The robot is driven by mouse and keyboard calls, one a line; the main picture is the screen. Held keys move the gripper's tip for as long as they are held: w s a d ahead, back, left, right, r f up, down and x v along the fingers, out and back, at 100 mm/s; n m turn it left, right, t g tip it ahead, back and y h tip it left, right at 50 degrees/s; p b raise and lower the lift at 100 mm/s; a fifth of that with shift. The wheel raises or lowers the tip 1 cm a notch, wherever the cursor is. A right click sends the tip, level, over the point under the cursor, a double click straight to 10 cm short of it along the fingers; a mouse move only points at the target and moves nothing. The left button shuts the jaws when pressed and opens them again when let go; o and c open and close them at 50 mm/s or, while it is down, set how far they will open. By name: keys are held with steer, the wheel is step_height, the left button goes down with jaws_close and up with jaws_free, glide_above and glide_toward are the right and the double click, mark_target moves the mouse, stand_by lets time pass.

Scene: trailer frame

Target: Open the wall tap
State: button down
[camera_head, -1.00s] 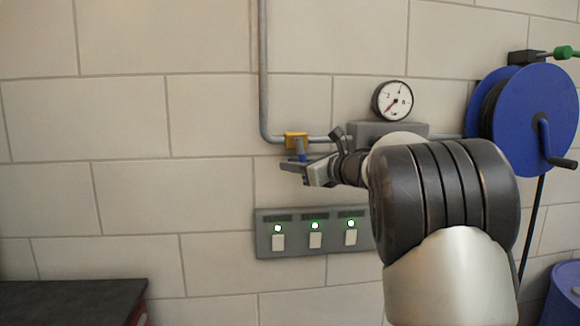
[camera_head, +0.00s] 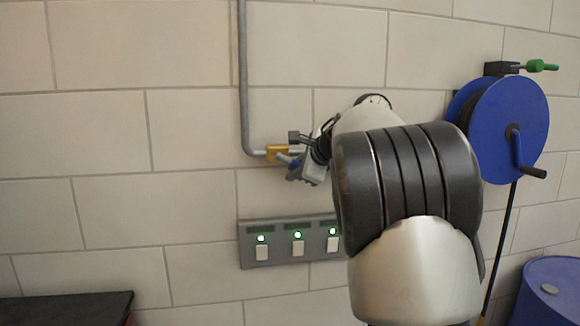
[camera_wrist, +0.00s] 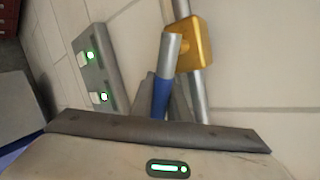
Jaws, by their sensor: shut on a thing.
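The wall tap is a brass valve body (camera_head: 277,153) on a grey pipe, with a metal lever that has a blue sleeve. In the head view the lever points right and slightly down from the brass body. My gripper (camera_head: 293,166) is at the lever, just right of the brass body. In the wrist view the brass body (camera_wrist: 189,43) is at upper right, and the blue-sleeved lever (camera_wrist: 161,95) sits between my fingers (camera_wrist: 162,98). My gripper is shut on the blue sleeve. My wrist hides part of the pipe behind it.
A grey panel with several lit switches (camera_head: 280,258) is on the wall just below the tap. A blue hose reel (camera_head: 530,120) with a crank is at the right. My arm mostly hides the gauge. A blue barrel (camera_head: 550,290) and a dark-topped cabinet (camera_head: 60,308) stand low at the sides.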

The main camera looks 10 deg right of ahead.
steer(key=shift+d+r+n+h+p, duration=0.4)
steer(key=shift+r+n+h+p, duration=0.2)
steer(key=shift+h+p, duration=0.3)
steer(key=c, duration=1.7)
jaws_free()
steer(key=shift+r, duration=0.1)
